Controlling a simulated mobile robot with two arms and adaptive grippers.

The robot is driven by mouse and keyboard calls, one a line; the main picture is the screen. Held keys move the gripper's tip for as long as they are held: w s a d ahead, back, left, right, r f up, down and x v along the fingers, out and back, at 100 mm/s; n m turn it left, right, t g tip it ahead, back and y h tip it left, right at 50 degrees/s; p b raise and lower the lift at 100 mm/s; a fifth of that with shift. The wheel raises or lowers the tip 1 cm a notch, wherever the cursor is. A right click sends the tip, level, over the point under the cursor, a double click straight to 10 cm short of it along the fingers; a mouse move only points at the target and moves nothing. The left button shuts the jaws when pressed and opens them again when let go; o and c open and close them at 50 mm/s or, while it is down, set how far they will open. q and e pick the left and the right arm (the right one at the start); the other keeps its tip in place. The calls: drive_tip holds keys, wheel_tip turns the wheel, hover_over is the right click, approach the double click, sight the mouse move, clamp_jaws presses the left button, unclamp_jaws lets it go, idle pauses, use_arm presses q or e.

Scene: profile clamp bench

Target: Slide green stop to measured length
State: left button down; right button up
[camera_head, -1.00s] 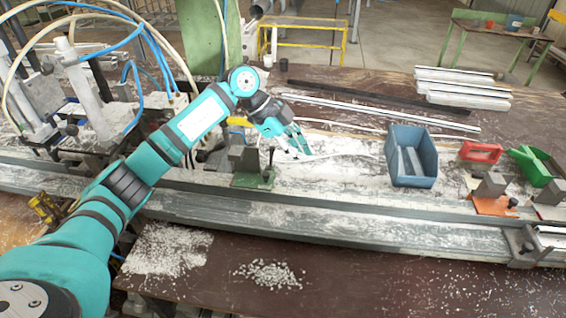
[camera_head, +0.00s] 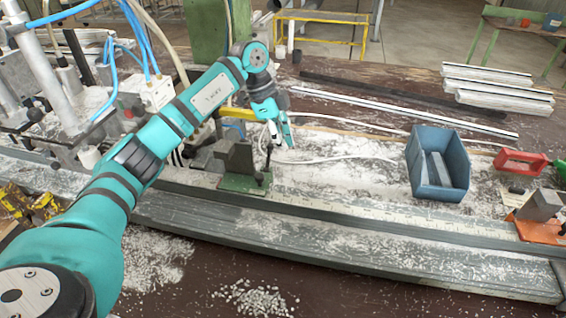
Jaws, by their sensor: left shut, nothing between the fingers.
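The green stop (camera_head: 243,184) sits on the long grey rail (camera_head: 330,236), left of the middle, with a dark upright block (camera_head: 236,158) on its green base. My left arm comes in from the left and reaches over the rail. My left gripper (camera_head: 287,143) is shut and empty, pointing down just right of and behind the stop, with a small visible gap. A ruler-like strip (camera_head: 400,217) with faint marks runs along the rail. My right gripper is not in view.
A blue bin (camera_head: 437,165) stands behind the rail, with a red frame (camera_head: 520,162) and an orange-based stop (camera_head: 540,218) to its right. Long bars (camera_head: 400,110) and stacked white profiles (camera_head: 500,92) lie behind. Clamps and hoses (camera_head: 60,80) crowd the left. White chips litter the bench.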

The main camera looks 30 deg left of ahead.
use_arm(q)
wheel_tip(320, 180, down, 9)
drive_tip(key=p, duration=0.4)
drive_tip(key=shift+s+a, duration=0.3)
drive_tip(key=shift+a, duration=0.1)
drive_tip(key=shift+r, duration=0.1)
drive_tip(key=shift+s+a+p, duration=0.2)
drive_tip(key=shift+a+p, duration=0.2)
drive_tip(key=shift+a, duration=0.15)
